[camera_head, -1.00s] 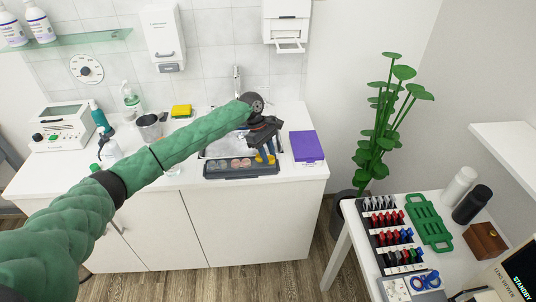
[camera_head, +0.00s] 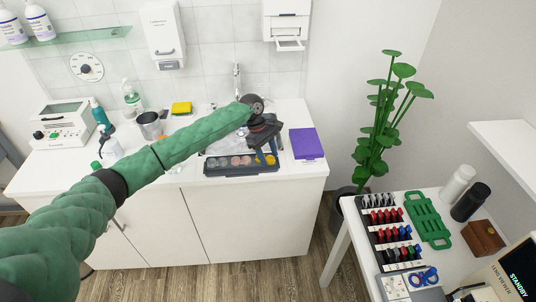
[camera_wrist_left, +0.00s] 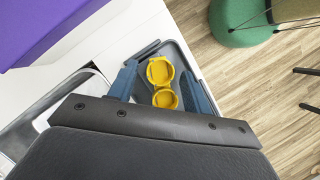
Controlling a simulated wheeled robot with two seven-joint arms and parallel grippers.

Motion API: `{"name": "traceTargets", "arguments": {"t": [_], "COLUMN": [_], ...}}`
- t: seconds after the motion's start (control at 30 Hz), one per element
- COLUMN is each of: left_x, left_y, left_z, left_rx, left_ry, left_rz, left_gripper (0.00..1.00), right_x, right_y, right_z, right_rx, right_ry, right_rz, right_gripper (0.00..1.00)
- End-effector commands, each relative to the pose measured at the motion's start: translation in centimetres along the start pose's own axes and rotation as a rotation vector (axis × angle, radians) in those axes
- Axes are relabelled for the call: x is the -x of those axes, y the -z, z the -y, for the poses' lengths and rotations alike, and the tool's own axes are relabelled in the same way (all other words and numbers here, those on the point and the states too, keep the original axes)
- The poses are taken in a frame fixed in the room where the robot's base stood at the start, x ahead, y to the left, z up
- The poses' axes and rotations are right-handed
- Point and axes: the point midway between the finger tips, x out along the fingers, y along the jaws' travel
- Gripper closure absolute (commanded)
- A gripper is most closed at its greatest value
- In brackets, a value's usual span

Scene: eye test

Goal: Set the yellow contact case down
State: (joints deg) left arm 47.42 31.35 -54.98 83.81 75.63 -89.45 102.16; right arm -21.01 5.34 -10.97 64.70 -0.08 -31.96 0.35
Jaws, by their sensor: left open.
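The yellow contact case (camera_head: 270,161) sits in the right end of the dark grey tray (camera_head: 240,172) at the counter's front edge. In the left wrist view, the case (camera_wrist_left: 164,99) shows two round cups and lies on the tray floor. My left gripper (camera_head: 268,154) is over that end of the tray and points down. In the left wrist view, its blue fingers (camera_wrist_left: 159,68) stand apart on either side of the case, with gaps visible. The gripper's body hides part of the tray's near end there. My right gripper is not in view.
Several round pink and grey pieces (camera_head: 235,160) fill the tray's other places. A purple box (camera_head: 306,144) stands right of the tray. The sink and tap (camera_head: 237,82) are behind. A side table with racks (camera_head: 390,232) is at right.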

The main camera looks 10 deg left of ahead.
Motion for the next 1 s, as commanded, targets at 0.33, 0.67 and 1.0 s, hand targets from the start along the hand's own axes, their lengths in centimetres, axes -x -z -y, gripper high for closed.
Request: {"name": "traceTargets", "arguments": {"t": [0.33, 0.67, 1.0], "left_x": [3.4, 9.5, 12.1], "left_y": [0.1, 0.0, -0.1], "left_z": [0.0, -0.1, 0.0], "left_rx": [0.0, 0.0, 0.0], "left_ry": [-0.003, -0.002, 0.001], "left_rz": [-0.001, 0.0, 0.001], "left_gripper": [0.51, 0.51, 0.51], "right_x": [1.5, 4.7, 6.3], "right_y": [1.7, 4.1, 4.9], "right_z": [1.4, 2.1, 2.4], "right_rx": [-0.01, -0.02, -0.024], "right_ry": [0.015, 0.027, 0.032], "right_rz": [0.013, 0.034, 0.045], "right_gripper": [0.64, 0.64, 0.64]}}
